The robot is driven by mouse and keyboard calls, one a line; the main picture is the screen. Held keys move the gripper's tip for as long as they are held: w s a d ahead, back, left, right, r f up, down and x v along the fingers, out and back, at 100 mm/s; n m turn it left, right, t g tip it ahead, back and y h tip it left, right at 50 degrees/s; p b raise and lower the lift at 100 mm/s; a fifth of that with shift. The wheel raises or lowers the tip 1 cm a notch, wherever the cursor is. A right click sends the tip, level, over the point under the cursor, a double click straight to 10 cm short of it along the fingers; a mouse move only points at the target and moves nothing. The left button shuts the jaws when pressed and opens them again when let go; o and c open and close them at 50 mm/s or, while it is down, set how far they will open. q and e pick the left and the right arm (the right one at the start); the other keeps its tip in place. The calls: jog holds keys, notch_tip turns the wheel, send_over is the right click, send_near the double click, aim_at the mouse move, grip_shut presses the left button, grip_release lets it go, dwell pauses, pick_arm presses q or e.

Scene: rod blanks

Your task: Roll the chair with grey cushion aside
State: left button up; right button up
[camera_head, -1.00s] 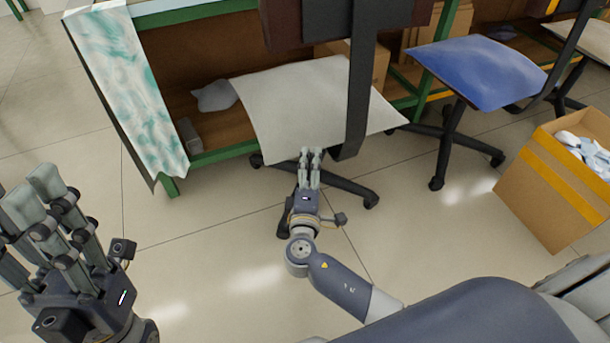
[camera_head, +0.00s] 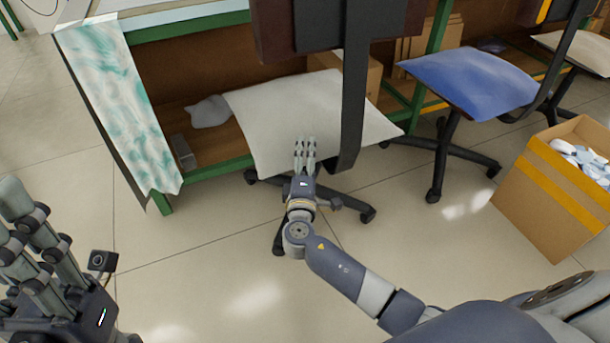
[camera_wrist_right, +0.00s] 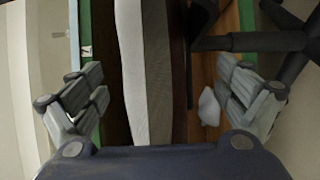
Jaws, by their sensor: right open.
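The chair with the grey cushion (camera_head: 290,112) stands in front of the workbench. Its black back support rises on the right side of the seat, and its dark wheeled base shows below. My right gripper (camera_head: 305,150) is at the front edge of the cushion, overlapping it in the head view. In the right wrist view my right gripper (camera_wrist_right: 165,95) is open, with the pale cushion edge (camera_wrist_right: 130,70) running between its spread fingers. Whether they touch it cannot be told. My left gripper (camera_head: 30,235) is at the lower left, open, away from the chair.
A chair with a blue cushion (camera_head: 470,80) stands just to the right. A cardboard box (camera_head: 548,195) with pale items is on the floor at right. The green-framed workbench (camera_head: 215,165) is behind, a patterned cloth (camera_head: 115,105) hanging from it. The floor at front left is clear.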

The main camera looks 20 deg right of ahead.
jog(key=shift+b+x, duration=0.35)
jog(key=shift+x, duration=1.4)
jog(key=c, duration=2.1)
